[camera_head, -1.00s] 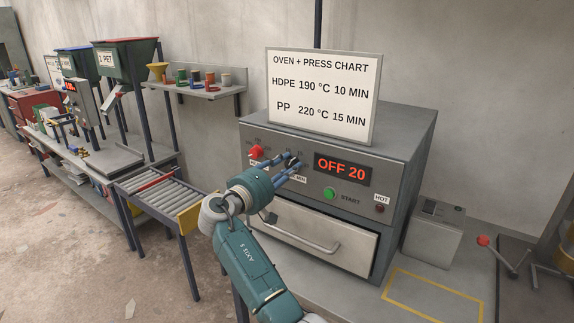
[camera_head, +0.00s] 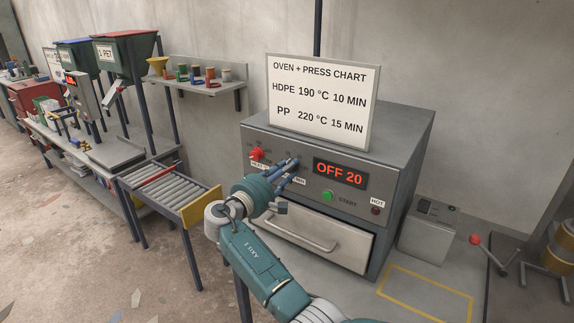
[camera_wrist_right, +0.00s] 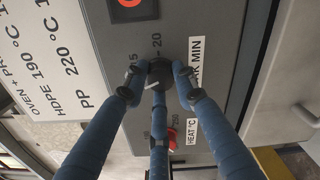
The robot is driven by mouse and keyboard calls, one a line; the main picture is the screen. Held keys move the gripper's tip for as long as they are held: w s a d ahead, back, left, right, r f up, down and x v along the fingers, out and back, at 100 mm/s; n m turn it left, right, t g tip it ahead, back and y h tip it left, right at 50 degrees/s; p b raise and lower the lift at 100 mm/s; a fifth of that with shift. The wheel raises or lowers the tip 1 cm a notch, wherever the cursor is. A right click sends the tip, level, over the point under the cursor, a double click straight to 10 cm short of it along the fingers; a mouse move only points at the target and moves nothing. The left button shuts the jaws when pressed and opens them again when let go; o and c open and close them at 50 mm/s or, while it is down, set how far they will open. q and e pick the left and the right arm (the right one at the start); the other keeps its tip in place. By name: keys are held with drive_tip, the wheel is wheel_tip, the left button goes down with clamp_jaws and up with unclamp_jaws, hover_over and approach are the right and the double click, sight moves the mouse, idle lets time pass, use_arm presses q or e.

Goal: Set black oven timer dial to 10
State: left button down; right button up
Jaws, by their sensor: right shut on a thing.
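The black timer dial (camera_wrist_right: 160,72) is on the front panel of the grey oven (camera_head: 396,135). In the wrist view its scale marks 15 and 20 show, and a light pointer line is partly visible. My right gripper (camera_head: 291,166) is shut on the dial, with blue fingers around it, also in the wrist view (camera_wrist_right: 158,80). In the head view the fingers largely hide the dial. The oven display (camera_head: 340,173) reads OFF 20. My left gripper is not in view.
A red heat knob (camera_head: 257,154) sits left of the dial, close to my fingers. A green START button (camera_head: 327,196) is below the display. The chart sign (camera_head: 320,100) stands on the oven. A roller conveyor (camera_head: 170,190) stands left.

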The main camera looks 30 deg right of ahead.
drive_tip(key=shift+w+r+n+p, duration=0.1)
drive_tip(key=shift+r+n+p, duration=0.2)
drive_tip(key=shift+n, duration=0.4)
drive_tip(key=o, duration=0.9)
drive_tip(key=shift+o, duration=1.3)
drive_tip(key=shift+f, duration=0.1)
drive_tip(key=v, duration=1.1)
drive_tip(key=shift+a+f, duration=0.25)
drive_tip(key=shift+a, duration=0.15)
